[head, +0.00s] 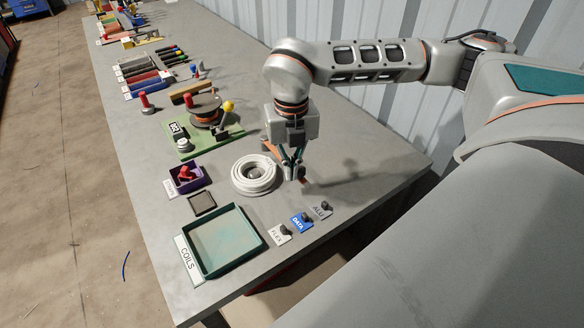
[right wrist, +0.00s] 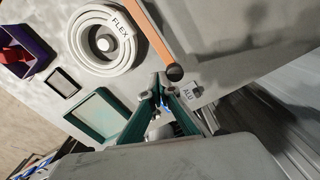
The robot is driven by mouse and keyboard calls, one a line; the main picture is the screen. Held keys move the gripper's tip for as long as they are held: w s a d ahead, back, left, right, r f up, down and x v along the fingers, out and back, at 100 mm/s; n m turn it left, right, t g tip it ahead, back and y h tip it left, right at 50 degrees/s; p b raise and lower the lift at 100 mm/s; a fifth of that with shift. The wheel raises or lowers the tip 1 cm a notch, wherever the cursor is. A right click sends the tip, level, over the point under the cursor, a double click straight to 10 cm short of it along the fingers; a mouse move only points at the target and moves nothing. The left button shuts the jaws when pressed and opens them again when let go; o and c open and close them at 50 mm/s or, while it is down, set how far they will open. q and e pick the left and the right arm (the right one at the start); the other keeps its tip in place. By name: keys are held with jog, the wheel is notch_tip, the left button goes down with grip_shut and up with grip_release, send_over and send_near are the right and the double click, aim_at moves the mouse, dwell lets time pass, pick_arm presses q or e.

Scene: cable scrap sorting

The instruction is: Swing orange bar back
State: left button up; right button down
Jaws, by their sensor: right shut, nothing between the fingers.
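The orange bar (right wrist: 151,37) shows in the right wrist view as a long narrow strip with a dark round knob (right wrist: 175,73) at its near end. It runs beside the white FLEX coil (right wrist: 81,42). In the head view the bar is mostly hidden behind my right gripper (head: 297,179); a bit of orange shows left of the fingers. My right gripper also shows in the right wrist view (right wrist: 165,92); its fingers are shut and empty, with the tips close to the knob. I cannot tell whether they touch it. My left gripper is not in view.
The white coil (head: 239,174) lies left of the gripper. A teal COILS tray (head: 262,246), a purple bin (head: 172,192) and a small dark square (head: 202,204) are nearby. A spool on a green base (head: 190,150) stands farther back.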

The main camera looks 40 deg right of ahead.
jog(key=shift+a, duration=0.2)
dwell(0.5)
jog(key=shift+a+r, duration=0.1)
jog(key=shift+r, duration=0.15)
notch_tip(320, 180, up, 6)
jog(key=p, duration=0.3)
jog(key=shift+a+f+p, duration=0.1)
jog(key=shift+f+p, duration=0.15)
jog(key=shift+p, duration=0.05)
